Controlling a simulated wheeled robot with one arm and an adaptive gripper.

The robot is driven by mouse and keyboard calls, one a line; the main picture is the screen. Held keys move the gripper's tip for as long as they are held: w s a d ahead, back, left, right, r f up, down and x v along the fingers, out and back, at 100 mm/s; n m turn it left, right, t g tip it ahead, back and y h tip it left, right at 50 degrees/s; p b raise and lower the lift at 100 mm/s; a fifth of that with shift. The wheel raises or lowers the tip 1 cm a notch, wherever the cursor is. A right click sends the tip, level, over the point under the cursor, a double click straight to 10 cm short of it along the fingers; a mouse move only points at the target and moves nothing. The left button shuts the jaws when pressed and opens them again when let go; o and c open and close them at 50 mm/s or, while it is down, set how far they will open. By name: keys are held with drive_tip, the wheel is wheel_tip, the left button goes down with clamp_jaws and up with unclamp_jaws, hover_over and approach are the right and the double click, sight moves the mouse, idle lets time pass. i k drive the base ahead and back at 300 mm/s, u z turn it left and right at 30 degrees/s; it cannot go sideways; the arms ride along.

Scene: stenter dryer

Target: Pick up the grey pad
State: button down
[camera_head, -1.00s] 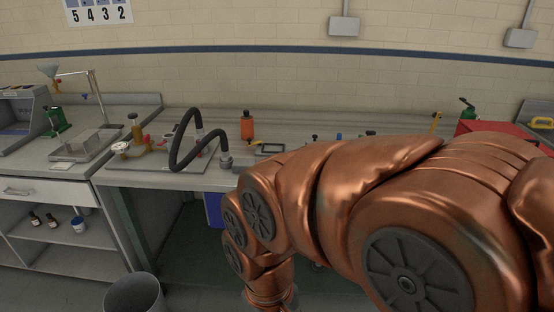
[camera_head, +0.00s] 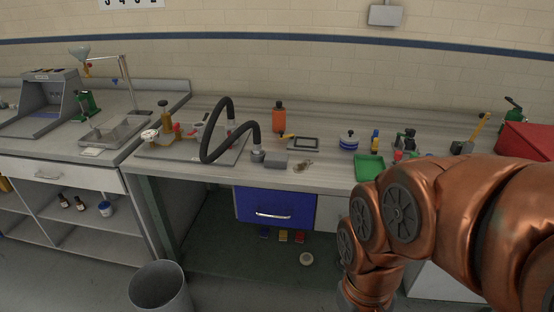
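A small grey block (camera_head: 275,161), which looks like the grey pad, lies near the front edge of the long grey workbench (camera_head: 330,183). It sits right beside the end of a black curved hose (camera_head: 212,150), and I cannot tell if they touch. A flat dark-framed piece with a grey face (camera_head: 303,143) lies just behind it. My copper arm fills the lower right of the view, to the right of the pad. My gripper is out of view, so its state is hidden.
An orange bottle (camera_head: 279,118) stands behind the pad. A green tray (camera_head: 369,168), a blue-and-white pot (camera_head: 348,142) and a red box (camera_head: 527,139) are farther right. A blue drawer (camera_head: 275,206) is under the bench. A grey bin (camera_head: 160,288) stands on the floor at front left.

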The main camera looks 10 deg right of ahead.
sight(271, 159)
drive_tip(key=k, duration=0.5)
drive_tip(key=z, duration=1.15)
drive_tip(key=i, duration=2)
drive_tip(key=u, duration=3.5)
